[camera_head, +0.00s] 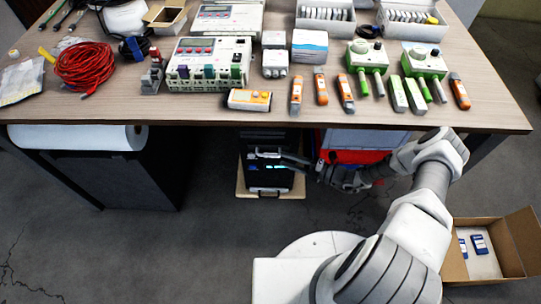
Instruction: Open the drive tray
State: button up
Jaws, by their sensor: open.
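A black computer tower (267,145) stands under the table, its dark front facing me, with small cyan lights on it. Its drive tray is too small and dark to tell apart from the rest of the front, so I cannot tell whether it is open or shut. My gripper (284,160) is open and reaches in from the right, its thin dark fingers in front of the tower's upper front. I cannot tell whether the fingers touch the tower.
The tower rests on a light wooden board (246,185). The table (300,118) overhangs it, crowded with devices and cables. A red and blue container (352,150) stands just right of the tower, behind my arm. A cardboard box (512,250) lies at the lower right.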

aim_at(271, 155)
jog(key=b+x, duration=0.1)
jog(key=x, duration=0.5)
jog(key=shift+w+a, duration=0.2)
jog(key=shift+a, duration=0.15)
grip_shut()
dwell(1.1)
